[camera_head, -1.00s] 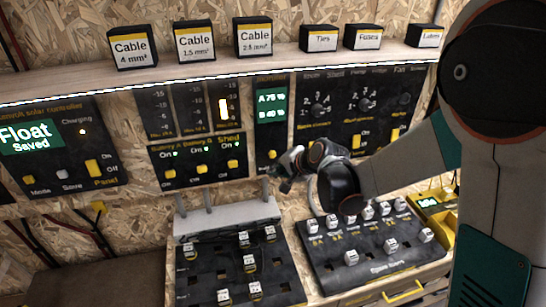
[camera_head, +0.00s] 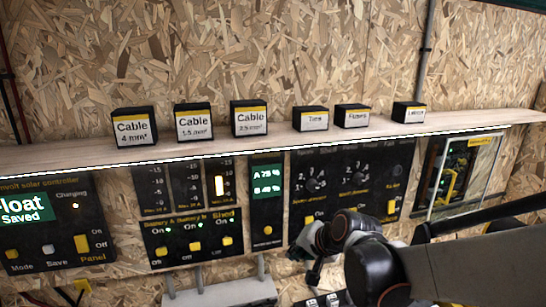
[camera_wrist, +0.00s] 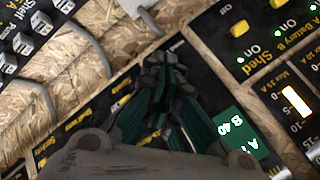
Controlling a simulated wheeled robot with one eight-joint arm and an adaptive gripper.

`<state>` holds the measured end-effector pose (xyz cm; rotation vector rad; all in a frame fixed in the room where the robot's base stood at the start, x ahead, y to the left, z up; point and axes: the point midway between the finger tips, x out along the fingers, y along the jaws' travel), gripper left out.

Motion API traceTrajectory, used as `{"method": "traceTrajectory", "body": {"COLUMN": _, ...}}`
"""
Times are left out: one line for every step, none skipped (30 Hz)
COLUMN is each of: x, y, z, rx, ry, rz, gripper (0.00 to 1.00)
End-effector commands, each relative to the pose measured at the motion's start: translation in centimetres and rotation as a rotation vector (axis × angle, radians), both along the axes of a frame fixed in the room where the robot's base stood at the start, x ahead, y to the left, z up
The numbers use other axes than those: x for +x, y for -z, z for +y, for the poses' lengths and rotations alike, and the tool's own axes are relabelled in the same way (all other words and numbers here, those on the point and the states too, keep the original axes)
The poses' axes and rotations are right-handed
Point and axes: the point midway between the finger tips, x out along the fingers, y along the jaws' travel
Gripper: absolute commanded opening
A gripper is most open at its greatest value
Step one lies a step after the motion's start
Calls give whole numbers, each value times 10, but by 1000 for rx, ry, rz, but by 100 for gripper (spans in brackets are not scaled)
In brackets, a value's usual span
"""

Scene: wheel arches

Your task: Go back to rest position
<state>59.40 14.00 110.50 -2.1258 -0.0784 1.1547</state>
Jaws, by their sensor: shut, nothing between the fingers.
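My gripper (camera_head: 308,250) is in front of the lower part of the control panels in the head view, just right of the green battery display (camera_head: 266,177). In the wrist view my gripper (camera_wrist: 165,62) has its fingers together with nothing between them. The display also shows in the wrist view (camera_wrist: 240,135), to the right of the fingers. My arm reaches in from the right edge of the head view. The fingers look apart from the panels, but the exact gap cannot be told.
A wooden shelf (camera_head: 80,158) with several labelled boxes runs above the panels. The solar controller (camera_head: 50,225) is at left, the black switch panel (camera_head: 195,238) left of my gripper, and a framed box (camera_head: 465,175) at right.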

Motion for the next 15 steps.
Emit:
{"method": "traceTrajectory", "body": {"x": -13, "y": -7, "z": -10, "rx": -36, "ry": -11, "rz": -7, "gripper": 0}}
{"method": "traceTrajectory", "body": {"x": -20, "y": -11, "z": -15, "rx": -57, "ry": -19, "rz": -11, "gripper": 0}}
{"method": "traceTrajectory", "body": {"x": -30, "y": -16, "z": -22, "rx": -89, "ry": -31, "rz": -17, "gripper": 0}}
{"method": "traceTrajectory", "body": {"x": -37, "y": -20, "z": -27, "rx": -111, "ry": -39, "rz": -21, "gripper": 0}}
{"method": "traceTrajectory", "body": {"x": -44, "y": -23, "z": -32, "rx": -135, "ry": -49, "rz": -25, "gripper": 0}}
{"method": "traceTrajectory", "body": {"x": -54, "y": -27, "z": -39, "rx": -165, "ry": -59, "rz": -30, "gripper": 0}}
{"method": "traceTrajectory", "body": {"x": -62, "y": -30, "z": -44, "rx": -188, "ry": -67, "rz": -33, "gripper": 0}}
{"method": "traceTrajectory", "body": {"x": -69, "y": -32, "z": -49, "rx": -211, "ry": -76, "rz": -37, "gripper": 0}}
{"method": "traceTrajectory", "body": {"x": -80, "y": -35, "z": -56, "rx": -240, "ry": -89, "rz": -40, "gripper": 0}}
{"method": "traceTrajectory", "body": {"x": -87, "y": -37, "z": -60, "rx": -264, "ry": -98, "rz": -43, "gripper": 0}}
{"method": "traceTrajectory", "body": {"x": -96, "y": -38, "z": -65, "rx": -286, "ry": -107, "rz": -45, "gripper": 0}}
{"method": "traceTrajectory", "body": {"x": -106, "y": -40, "z": -72, "rx": -317, "ry": -119, "rz": -47, "gripper": 0}}
{"method": "traceTrajectory", "body": {"x": -114, "y": -41, "z": -77, "rx": -339, "ry": -128, "rz": -49, "gripper": 0}}
{"method": "traceTrajectory", "body": {"x": -122, "y": -42, "z": -81, "rx": -362, "ry": -137, "rz": -49, "gripper": 0}}
{"method": "traceTrajectory", "body": {"x": -133, "y": -43, "z": -87, "rx": -392, "ry": -150, "rz": -51, "gripper": 0}}
